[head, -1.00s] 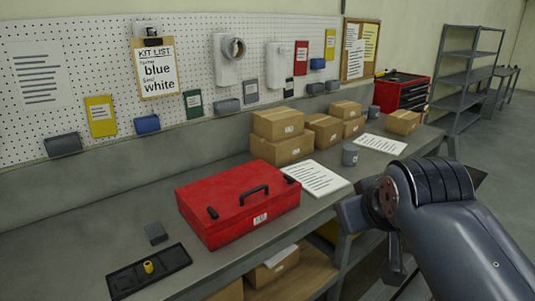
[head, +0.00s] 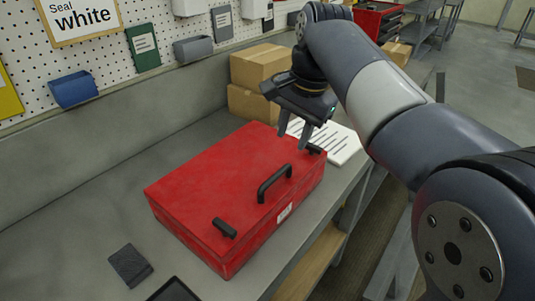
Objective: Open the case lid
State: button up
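The red case (head: 215,185) lies on the grey workbench with its lid shut. A black handle (head: 273,182) stands on its front side, between a near black latch (head: 224,228) and a far black latch (head: 314,149). My gripper (head: 294,138) points down above the far right end of the case, close to the far latch. Its two fingers are apart with nothing between them. I cannot tell whether a fingertip touches the case.
Cardboard boxes (head: 257,68) stand behind the case. A printed sheet (head: 338,143) lies to its right, partly behind my gripper. A small dark block (head: 130,265) and a black tray (head: 174,291) lie at the near left. The bench (head: 75,215) is clear left of the case.

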aim_at(279, 172)
jog(key=x, duration=1.1)
jog(key=shift+a+b, duration=0.25)
jog(key=shift+b, duration=0.05)
jog(key=shift+c, duration=0.2)
grip_shut()
